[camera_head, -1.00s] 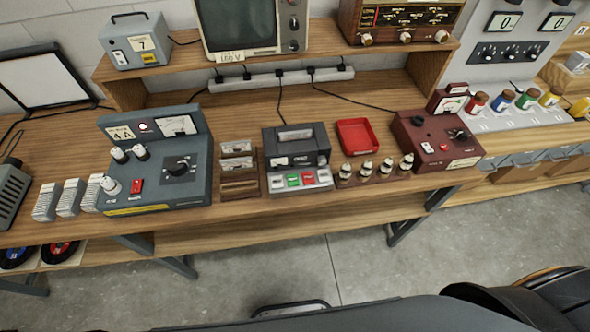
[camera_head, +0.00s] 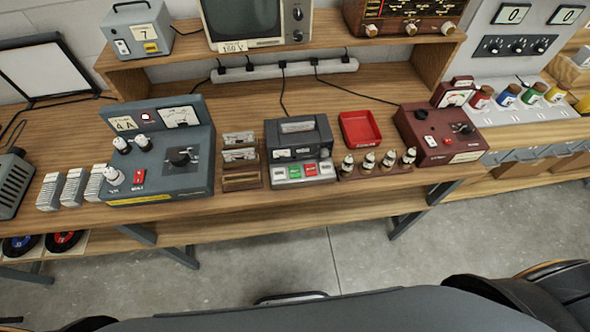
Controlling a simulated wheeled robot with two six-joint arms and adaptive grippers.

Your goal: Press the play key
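A dark grey cassette recorder (camera_head: 299,135) stands near the front edge of the wooden bench, in the middle of the head view. Its front strip carries a row of keys: a green key (camera_head: 295,171), a red key (camera_head: 311,169) and pale keys at both ends. The key markings are too small to read, so I cannot tell from lettering which is play. Nothing touches the keys. Neither of my grippers is in view; only dark parts of my own body show along the bottom.
Left of the recorder are a small wooden rack (camera_head: 240,160) and a large grey control box (camera_head: 160,150). Right of it are a row of small valves (camera_head: 368,162), a red tray (camera_head: 360,129) and a maroon meter box (camera_head: 438,134). The floor before the bench is clear.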

